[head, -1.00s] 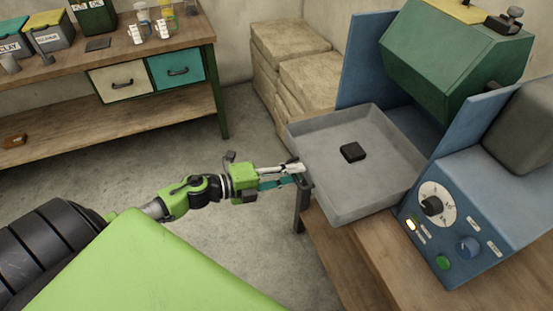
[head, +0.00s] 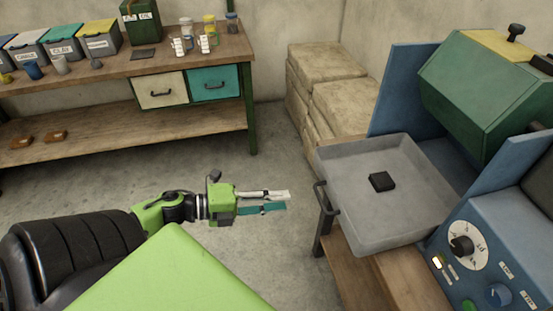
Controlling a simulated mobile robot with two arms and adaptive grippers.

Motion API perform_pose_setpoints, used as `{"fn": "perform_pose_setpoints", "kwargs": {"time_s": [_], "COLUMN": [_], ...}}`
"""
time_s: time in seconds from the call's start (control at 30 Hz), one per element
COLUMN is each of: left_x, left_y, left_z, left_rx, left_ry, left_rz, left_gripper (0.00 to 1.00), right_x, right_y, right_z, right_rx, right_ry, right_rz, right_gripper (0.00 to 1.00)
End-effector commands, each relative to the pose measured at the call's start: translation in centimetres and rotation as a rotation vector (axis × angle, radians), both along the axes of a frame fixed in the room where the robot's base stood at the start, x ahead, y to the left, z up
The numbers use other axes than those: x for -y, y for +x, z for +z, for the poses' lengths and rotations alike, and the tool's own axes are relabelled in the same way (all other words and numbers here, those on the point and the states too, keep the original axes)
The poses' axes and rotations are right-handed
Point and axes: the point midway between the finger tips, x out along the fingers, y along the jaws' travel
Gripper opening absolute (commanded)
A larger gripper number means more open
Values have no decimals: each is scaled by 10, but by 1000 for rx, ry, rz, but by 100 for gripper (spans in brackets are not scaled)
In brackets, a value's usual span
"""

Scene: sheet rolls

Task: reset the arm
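My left arm comes in from the lower left, and its green gripper (head: 287,200) points right over the bare floor. Its pale finger and teal finger lie parallel with a gap between them, and nothing shows in the gap. The fingertips are apart from the dark handle (head: 323,197) on the left side of the grey tray (head: 340,170). A small black block (head: 382,181) lies in the tray. My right gripper is not in view.
A blue and green machine (head: 490,110) with dials stands behind and right of the tray, on a wooden bench (head: 365,285). Stacked pale blocks (head: 325,75) stand by the wall. A workbench (head: 110,75) with bins and drawers is at the back left. Open floor lies between.

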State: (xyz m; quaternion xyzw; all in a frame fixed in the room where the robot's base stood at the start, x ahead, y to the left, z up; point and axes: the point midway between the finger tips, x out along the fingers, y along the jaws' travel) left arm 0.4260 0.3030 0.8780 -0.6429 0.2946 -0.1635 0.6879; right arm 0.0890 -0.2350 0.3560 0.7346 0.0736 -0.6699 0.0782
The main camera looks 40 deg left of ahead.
Motion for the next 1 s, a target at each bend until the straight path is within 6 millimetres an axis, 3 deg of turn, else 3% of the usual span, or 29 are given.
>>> {"fn": "perform_pose_setpoints", "kwargs": {"time_s": [0.4,0.47,0.57,0.67,0.8,0.9,1.0], "left_x": [-1,-7,-30,-65,-105,-114,-109], "left_y": [1,2,7,8,-15,-45,-84], "left_z": [-2,-8,-35,-88,-185,-254,-321], "left_rx": [-3,-17,-74,-180,-373,-517,-665], "left_ry": [-2,-14,-66,-159,-308,-401,-481], "left_rz": [6,32,140,323,611,793,960], "left_gripper": [24,24,24,24,24,24,24], "right_x": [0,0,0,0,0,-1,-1], "right_y": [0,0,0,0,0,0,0], "right_z": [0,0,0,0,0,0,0], "right_rx": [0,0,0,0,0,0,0], "right_ry": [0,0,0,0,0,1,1], "right_rz": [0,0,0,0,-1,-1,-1], "right_gripper": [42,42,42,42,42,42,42]}}
